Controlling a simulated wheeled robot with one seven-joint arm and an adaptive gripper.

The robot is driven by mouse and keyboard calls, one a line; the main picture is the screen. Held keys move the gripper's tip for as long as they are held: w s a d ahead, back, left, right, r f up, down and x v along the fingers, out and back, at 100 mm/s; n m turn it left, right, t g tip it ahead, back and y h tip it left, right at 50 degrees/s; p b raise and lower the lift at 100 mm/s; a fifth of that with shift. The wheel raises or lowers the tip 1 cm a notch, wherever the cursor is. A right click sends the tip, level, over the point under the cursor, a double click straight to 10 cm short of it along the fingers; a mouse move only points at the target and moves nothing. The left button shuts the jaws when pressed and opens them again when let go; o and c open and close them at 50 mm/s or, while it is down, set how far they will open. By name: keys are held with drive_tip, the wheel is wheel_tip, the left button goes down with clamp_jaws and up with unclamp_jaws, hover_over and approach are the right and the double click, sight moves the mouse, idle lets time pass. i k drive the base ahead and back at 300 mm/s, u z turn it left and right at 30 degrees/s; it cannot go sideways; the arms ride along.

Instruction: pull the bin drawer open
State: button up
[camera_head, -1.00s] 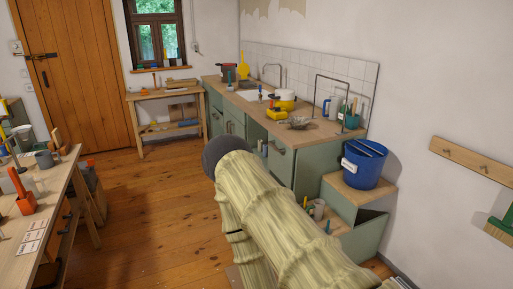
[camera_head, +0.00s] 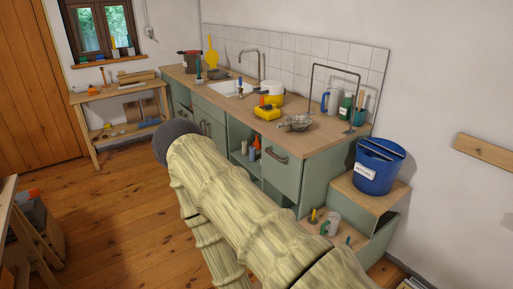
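The green kitchen counter (camera_head: 312,165) stands right of centre. Near its right end is a tall green drawer front (camera_head: 284,177) with a dark bar handle (camera_head: 274,154) near its top; it looks like the bin drawer and appears shut. My arm, in a pale cloth-like sleeve with a dark rounded end, crosses the lower middle of the view and hides the lower part of this front. My gripper itself does not show.
Left of the drawer front is an open shelf with small bottles (camera_head: 254,147). To the right, a blue bucket (camera_head: 376,167) stands on a low wooden-topped unit (camera_head: 395,197), beside a lower open part holding a mug (camera_head: 331,224). Floor (camera_head: 105,185) is clear left of my arm.

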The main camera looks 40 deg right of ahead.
sight(281, 168)
drive_tip(key=i, duration=1.35)
drive_tip(key=z, duration=1.45)
